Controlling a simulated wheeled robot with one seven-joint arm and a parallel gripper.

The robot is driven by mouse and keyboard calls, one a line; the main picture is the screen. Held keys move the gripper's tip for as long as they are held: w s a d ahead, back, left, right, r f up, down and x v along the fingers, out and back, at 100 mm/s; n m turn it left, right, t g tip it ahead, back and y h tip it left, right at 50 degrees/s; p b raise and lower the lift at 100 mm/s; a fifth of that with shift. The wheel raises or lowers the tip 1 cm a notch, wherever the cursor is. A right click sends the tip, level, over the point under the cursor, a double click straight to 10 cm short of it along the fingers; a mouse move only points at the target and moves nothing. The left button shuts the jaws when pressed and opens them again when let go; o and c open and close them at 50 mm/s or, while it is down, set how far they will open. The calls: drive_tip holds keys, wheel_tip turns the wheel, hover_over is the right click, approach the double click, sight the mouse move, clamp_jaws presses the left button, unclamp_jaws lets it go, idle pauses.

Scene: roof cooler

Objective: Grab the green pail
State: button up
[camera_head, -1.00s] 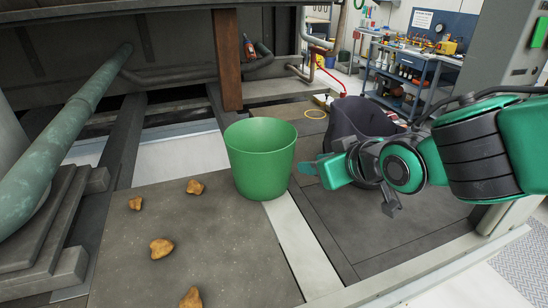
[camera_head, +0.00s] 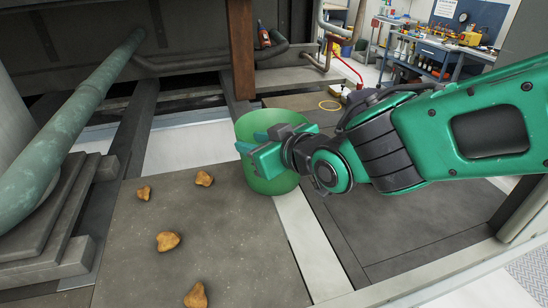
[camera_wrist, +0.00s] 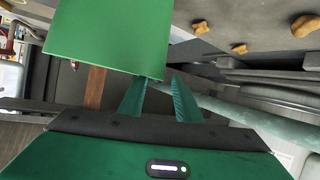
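The green pail (camera_head: 270,186) stands upright on the floor beside the grey slab in the head view, partly covered by my gripper. My gripper (camera_head: 252,141) is at the pail's upper part, with its fingers near the rim. In the wrist view the pail (camera_wrist: 115,35) fills the upper left, and its lower corner reaches the gap between the fingers. My gripper (camera_wrist: 160,95) shows two fingers apart. The tip of one finger is overlapped by the pail; I cannot tell whether the wall is between the fingers or touched.
Several tan rocks (camera_head: 168,241) lie on the grey slab (camera_head: 215,235). A thick green pipe (camera_head: 70,125) runs along the left. A brown post (camera_head: 241,50) stands behind the pail. A blue workbench (camera_head: 430,55) is at the back right.

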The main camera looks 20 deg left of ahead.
sight(243, 140)
drive_tip(key=shift+x, duration=2.7)
drive_tip(key=shift+w+d, duration=0.1)
clamp_jaws()
